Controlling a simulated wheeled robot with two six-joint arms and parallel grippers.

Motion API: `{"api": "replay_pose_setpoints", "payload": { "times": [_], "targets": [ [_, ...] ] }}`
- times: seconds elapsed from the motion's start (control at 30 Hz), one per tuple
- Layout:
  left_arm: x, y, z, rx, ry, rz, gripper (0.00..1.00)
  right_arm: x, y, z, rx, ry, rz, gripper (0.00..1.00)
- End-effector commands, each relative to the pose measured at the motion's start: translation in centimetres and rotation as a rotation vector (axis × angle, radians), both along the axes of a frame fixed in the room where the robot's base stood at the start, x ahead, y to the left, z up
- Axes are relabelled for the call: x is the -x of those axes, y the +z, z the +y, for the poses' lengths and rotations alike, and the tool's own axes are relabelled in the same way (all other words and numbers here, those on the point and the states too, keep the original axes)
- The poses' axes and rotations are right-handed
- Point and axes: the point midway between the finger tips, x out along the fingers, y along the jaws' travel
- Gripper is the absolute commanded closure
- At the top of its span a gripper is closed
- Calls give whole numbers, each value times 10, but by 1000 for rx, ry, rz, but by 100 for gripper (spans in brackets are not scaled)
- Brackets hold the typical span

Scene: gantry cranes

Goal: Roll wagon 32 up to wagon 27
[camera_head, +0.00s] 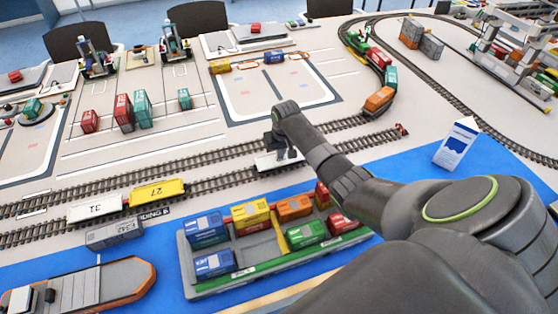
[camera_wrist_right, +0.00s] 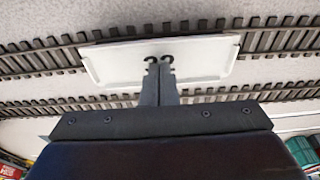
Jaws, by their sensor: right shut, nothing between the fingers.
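The white wagon 32 (camera_head: 94,208) stands on the near track at the left in the head view. The yellow wagon 27 (camera_head: 157,192) stands just right of it on the same track, with a narrow gap seeming to show between them. My right gripper (camera_head: 283,152) is shut and empty, well to the right of both. It is at a white flat wagon (camera_head: 268,163), whose number I cannot read. In the right wrist view the closed fingertips (camera_wrist_right: 159,60) are over this white wagon (camera_wrist_right: 205,58); I cannot tell whether they touch it. My left gripper is not in view.
A tray (camera_head: 245,269) of coloured containers lies in front of the tracks, with a grey container (camera_head: 113,234) and a boat (camera_head: 90,285) to its left. A buffer stop (camera_head: 402,129) ends a track at the right. A white carton (camera_head: 456,143) stands beyond my right arm.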

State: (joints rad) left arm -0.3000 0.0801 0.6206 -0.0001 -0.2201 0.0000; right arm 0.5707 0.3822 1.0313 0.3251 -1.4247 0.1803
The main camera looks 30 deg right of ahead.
Motion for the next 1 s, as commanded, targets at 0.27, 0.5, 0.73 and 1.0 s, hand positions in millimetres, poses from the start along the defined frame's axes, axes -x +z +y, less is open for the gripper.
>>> {"api": "replay_pose_setpoints", "payload": {
  "times": [0.27,0.5,0.73,1.0],
  "targets": [
    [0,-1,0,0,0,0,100,0,-2,1,0,0,0,100],
    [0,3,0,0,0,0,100,-3,-3,14,-3,-1,1,100],
    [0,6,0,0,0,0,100,-6,-3,28,-2,0,1,100],
    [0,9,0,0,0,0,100,-10,-3,44,-2,0,1,100]
  ]
}}
